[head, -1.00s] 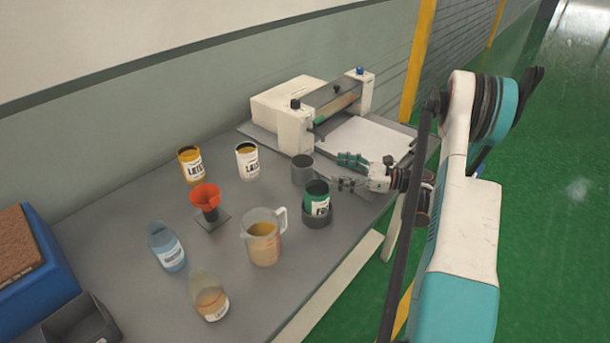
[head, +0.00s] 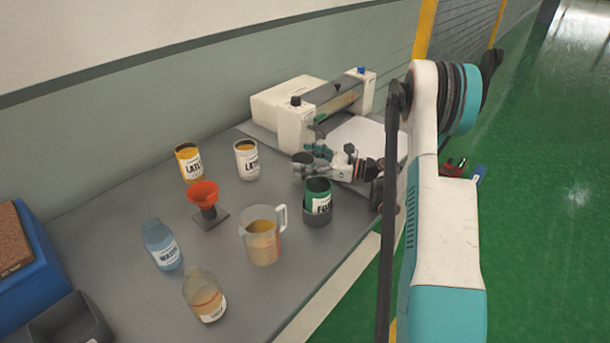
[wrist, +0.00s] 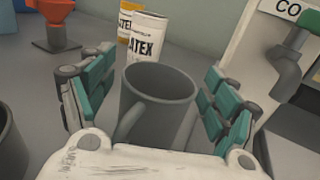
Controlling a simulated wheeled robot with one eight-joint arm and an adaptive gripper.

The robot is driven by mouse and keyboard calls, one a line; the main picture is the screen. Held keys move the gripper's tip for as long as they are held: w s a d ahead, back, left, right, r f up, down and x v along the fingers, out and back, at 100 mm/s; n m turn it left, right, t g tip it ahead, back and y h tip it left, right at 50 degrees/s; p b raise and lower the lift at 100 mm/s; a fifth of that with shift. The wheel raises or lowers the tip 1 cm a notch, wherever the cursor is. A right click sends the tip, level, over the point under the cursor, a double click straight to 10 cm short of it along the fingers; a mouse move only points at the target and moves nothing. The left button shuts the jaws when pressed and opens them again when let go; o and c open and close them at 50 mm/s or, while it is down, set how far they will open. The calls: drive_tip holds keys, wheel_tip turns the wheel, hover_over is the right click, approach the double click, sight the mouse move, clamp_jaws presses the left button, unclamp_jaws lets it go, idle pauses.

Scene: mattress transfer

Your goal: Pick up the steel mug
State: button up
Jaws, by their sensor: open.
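The steel mug (wrist: 157,105) is a grey cup that stands upright on the table. In the wrist view it sits between the two teal-padded fingers of my gripper (wrist: 158,100), with its handle toward my palm. The fingers are open, with a gap on each side of the mug. In the head view my gripper (head: 312,162) reaches in from the right at the mug (head: 301,166), and the fingers partly hide it.
A green can (head: 318,192) in a dark holder stands just in front of my gripper. White (head: 247,160) and yellow (head: 188,162) latex cans, an orange funnel (head: 203,194) and a measuring jug (head: 262,236) stand to the left. A roller machine (head: 297,125) is behind.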

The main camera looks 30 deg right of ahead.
drive_tip(key=c, duration=1.2)
drive_tip(key=shift+r, duration=0.15)
